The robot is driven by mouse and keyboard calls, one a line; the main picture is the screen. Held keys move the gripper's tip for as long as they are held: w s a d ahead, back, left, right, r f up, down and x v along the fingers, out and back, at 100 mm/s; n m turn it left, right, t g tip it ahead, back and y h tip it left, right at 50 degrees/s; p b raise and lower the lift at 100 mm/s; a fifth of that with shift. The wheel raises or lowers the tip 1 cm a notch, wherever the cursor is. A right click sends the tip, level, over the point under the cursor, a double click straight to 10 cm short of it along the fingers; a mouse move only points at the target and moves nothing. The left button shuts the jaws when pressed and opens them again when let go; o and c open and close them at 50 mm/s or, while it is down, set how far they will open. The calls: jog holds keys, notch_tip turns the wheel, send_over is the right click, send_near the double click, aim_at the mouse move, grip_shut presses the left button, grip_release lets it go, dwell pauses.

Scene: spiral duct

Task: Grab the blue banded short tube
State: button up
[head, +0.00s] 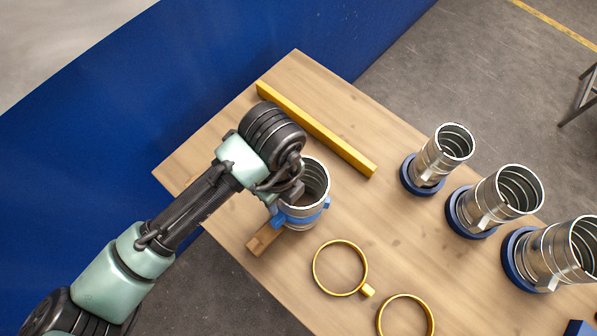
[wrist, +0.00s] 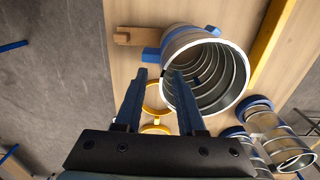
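The blue banded short tube (head: 316,181) stands upright on the wooden table, an open silver spiral duct with a blue band (head: 305,219) low around it. In the wrist view the tube (wrist: 236,88) shows its open mouth, with blue tabs on its outside. My gripper (wrist: 160,72) is open, with two blue fingers apart. In the wrist view one finger lies left of the rim and the other overlaps the mouth; I cannot tell how deep it reaches. Nothing is seen clamped between them. In the head view my wrist covers the tube's left side and hides the fingertips.
A wooden block (head: 262,240) lies beside the tube's base. A yellow bar (head: 320,131) lies behind it. Two yellow ring clamps (head: 316,272) (head: 379,318) lie in front. Three silver ducts in blue collars (head: 407,178) (head: 460,222) (head: 514,258) stand at right. A blue wall (head: 150,110) borders the table.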

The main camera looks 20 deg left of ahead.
aim_at(283, 212)
jog(key=shift+f+p, duration=1.1)
jog(key=shift+f, duration=1.5)
grip_shut()
